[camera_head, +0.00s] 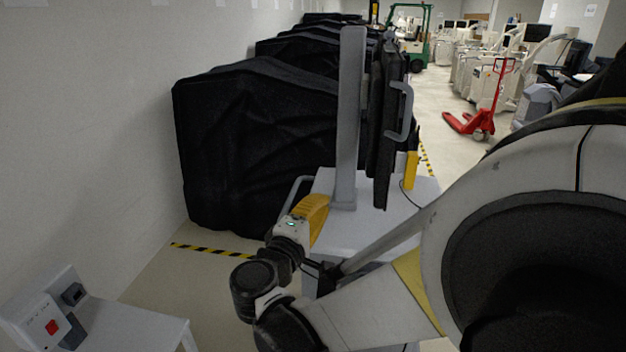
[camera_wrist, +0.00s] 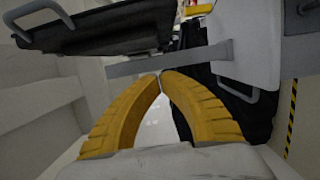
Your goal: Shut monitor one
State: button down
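The black monitor (camera_head: 385,125) hangs on the right side of a grey upright post (camera_head: 350,115) on a cart, seen nearly edge-on, with a grey handle (camera_head: 402,110) on its right face. In the wrist view the monitor (camera_wrist: 110,32) lies across the top left, with its handle (camera_wrist: 42,18) at the far left. My gripper (camera_wrist: 160,74) has its yellow fingertips together with nothing seen between them. The post (camera_wrist: 130,67) crosses just beyond the tips; I cannot tell if they touch. In the head view my gripper (camera_head: 316,207) is left of the post's base.
The cart top (camera_head: 400,207) carries a yellow device (camera_head: 411,170) with a cable. Black-covered carts (camera_head: 265,150) line the left wall. A white table (camera_head: 130,325) with a red-button box (camera_head: 45,325) is at bottom left. A red pallet jack (camera_head: 480,122) stands in the aisle.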

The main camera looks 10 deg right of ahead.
jog(key=w+d, duration=0.6)
jog(key=d, duration=0.2)
jog(key=shift+d+b, duration=0.25)
jog(key=shift+b, duration=0.2)
